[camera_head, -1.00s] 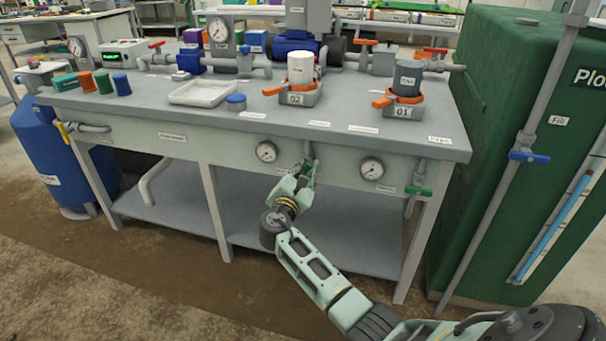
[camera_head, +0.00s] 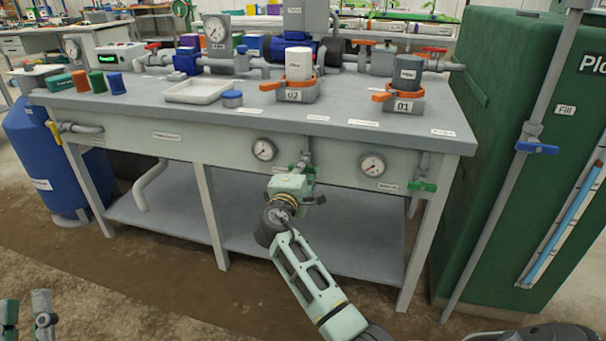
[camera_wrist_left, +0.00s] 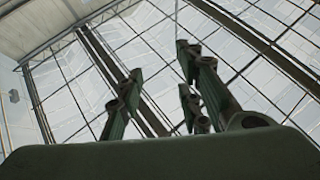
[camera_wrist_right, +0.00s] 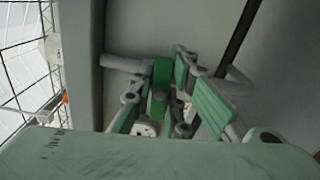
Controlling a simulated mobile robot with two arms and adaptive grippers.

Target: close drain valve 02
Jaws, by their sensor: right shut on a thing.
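Drain valve 02 is the green-handled valve (camera_head: 306,170) on the pipe under the bench front, below the station marked 02 (camera_head: 297,84). My right gripper (camera_head: 303,178) is at this valve and hides part of it. In the right wrist view the green handle (camera_wrist_right: 162,76) stands between the two fingers of my right gripper (camera_wrist_right: 160,92), which is shut on it. The handle lies across the grey pipe there. My left gripper (camera_head: 26,316) is at the bottom left of the head view, away from the bench. Its fingers are apart and empty in the left wrist view (camera_wrist_left: 160,92).
Another green-handled valve (camera_head: 422,187) hangs to the right, below the station marked 01 (camera_head: 404,90). Two gauges (camera_head: 264,150) (camera_head: 372,165) flank the gripped valve. A lower shelf (camera_head: 260,215) lies beneath. The green tank (camera_head: 510,130) stands close on the right.

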